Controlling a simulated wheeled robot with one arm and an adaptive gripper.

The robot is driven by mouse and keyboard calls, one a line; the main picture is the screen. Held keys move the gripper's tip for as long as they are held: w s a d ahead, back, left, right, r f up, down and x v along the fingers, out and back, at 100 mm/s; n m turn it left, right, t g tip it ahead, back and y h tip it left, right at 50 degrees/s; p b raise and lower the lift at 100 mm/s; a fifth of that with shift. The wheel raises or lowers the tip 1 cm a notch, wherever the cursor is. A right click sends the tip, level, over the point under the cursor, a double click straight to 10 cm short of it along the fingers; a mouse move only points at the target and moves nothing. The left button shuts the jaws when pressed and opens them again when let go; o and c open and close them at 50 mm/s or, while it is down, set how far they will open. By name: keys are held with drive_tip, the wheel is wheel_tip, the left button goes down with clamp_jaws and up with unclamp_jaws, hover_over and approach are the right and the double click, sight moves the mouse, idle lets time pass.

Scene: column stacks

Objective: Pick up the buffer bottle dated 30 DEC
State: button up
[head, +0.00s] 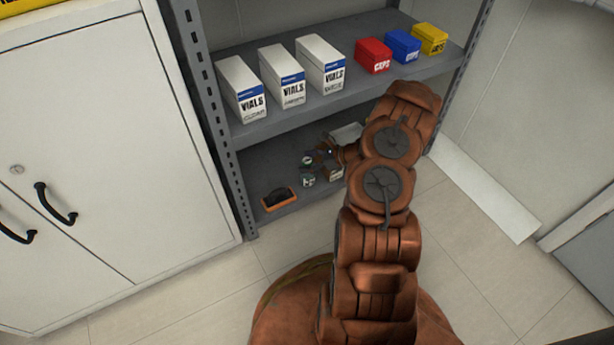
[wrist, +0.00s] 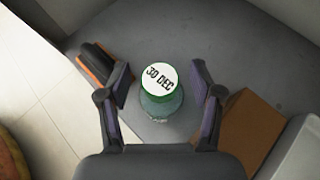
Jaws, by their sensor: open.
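The buffer bottle dated 30 DEC (wrist: 160,100) stands upright on the grey lower shelf, its white cap label reading "30 DEC" above a green rim. In the wrist view my gripper (wrist: 161,90) is open, with one finger on each side of the bottle and a gap on both sides.
An orange and black item (wrist: 96,65) lies left of the bottle. A brown box (wrist: 250,130) stands close to the right finger. The upper shelf (head: 300,118) holds vial boxes (head: 283,77) and a red caps box (head: 373,56), above my reach. The shelf behind the bottle is bare.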

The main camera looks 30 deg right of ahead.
drive_tip(key=shift+w+a, duration=0.1)
drive_tip(key=shift+w, duration=0.05)
clamp_jaws()
idle(0.5)
